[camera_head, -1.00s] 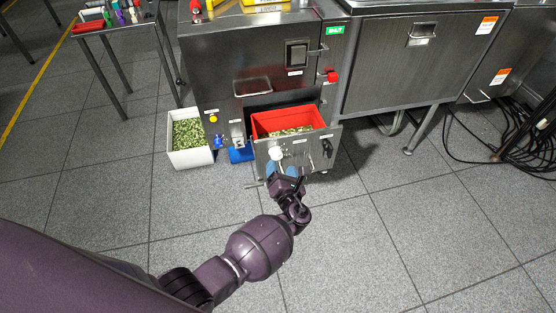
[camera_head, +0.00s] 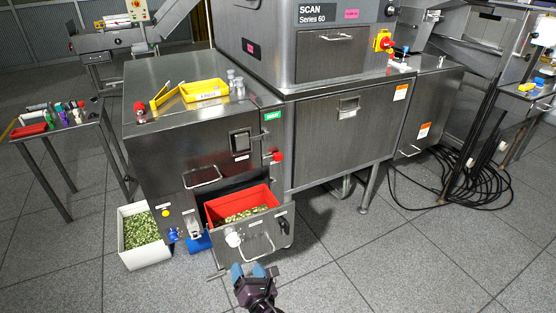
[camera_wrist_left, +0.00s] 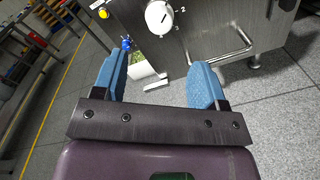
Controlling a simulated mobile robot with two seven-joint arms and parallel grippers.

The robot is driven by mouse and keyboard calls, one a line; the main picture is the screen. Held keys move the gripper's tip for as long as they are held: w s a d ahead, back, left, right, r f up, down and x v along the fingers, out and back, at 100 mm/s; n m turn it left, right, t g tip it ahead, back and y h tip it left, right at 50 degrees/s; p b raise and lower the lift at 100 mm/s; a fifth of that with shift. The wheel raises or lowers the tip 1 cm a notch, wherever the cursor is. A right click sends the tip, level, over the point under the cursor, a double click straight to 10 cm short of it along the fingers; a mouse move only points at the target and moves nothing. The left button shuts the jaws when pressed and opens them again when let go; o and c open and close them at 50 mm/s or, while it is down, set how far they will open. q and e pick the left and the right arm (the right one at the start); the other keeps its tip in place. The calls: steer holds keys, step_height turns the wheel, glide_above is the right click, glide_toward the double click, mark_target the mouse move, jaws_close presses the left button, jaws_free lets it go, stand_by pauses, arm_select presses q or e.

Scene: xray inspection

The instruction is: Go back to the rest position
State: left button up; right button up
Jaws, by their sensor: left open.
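My left gripper (camera_head: 255,272) is at the bottom middle of the head view, in front of the open drawer front of the steel cabinet. Its blue fingers are apart and empty; they also show in the left wrist view (camera_wrist_left: 160,88). The white dial (camera_head: 233,239) on the drawer front is just ahead of the fingers, and the wrist view shows a gap between them and the dial (camera_wrist_left: 160,17). A red bin (camera_head: 243,204) with green and pale pieces sits in the open drawer. My right gripper is not in view.
A white bin (camera_head: 140,240) of green pieces stands on the floor left of the cabinet (camera_head: 150,90). A side table (camera_head: 62,130) with small items is at the far left. Black cables (camera_head: 460,180) lie on the floor at the right. The floor at the front right is clear.

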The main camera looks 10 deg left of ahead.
arm_select(q)
steer(key=s+a+r+n+g+h+p, duration=0.1)
steer(key=s+a+r+n+h+p, duration=0.3)
steer(key=n, duration=1.3)
steer(key=s+a+r+n+g+h+b, duration=0.15)
steer(key=s+r+n+h, duration=0.55)
steer(key=n, duration=0.9)
steer(key=s+a+f+n+y+p, duration=0.1)
steer(key=s+a, duration=0.2)
steer(key=s, duration=0.6)
steer(key=s+a+f+n+g+p, duration=0.1)
steer(key=s+a, duration=0.3)
steer(key=s, duration=0.5)
steer(key=shift+a+f+y+p, duration=0.15)
steer(key=shift+f+y+p, duration=0.05)
steer(key=shift+y+p, duration=0.25)
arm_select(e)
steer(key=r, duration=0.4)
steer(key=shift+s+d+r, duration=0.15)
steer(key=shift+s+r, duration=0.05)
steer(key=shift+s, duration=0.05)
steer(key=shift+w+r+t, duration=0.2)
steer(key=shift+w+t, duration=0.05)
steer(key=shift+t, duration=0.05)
